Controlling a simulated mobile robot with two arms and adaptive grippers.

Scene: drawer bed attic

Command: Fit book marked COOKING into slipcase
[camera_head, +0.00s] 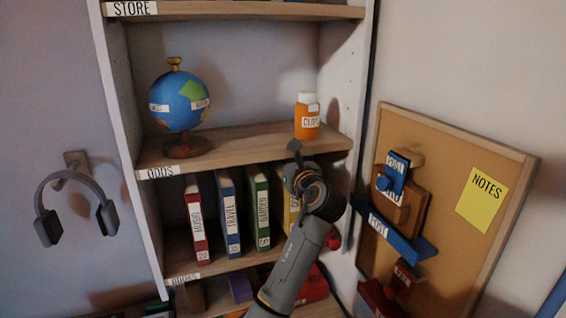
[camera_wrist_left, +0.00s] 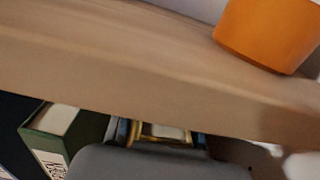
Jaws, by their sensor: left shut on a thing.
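A red book (camera_head: 197,222), a blue book (camera_head: 229,215) and a green book (camera_head: 260,208) stand upright on the lower shelf. A yellow book or case (camera_head: 292,212) stands at their right, mostly hidden by my left arm. My left gripper (camera_head: 297,168) is at its top, just under the shelf above. In the left wrist view a yellow-edged piece with a pale middle (camera_wrist_left: 163,132) sits between the fingers, which are shut on it. I cannot read COOKING on any spine, and I cannot tell which piece is the slipcase. My right gripper is not in view.
The ODDS shelf board (camera_head: 245,143) is close above my left gripper, bearing a globe (camera_head: 180,102) and an orange bottle (camera_head: 307,118). The right side wall and a pinboard (camera_head: 440,160) with a blue ledge (camera_head: 395,233) are near. Headphones (camera_head: 72,200) hang left.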

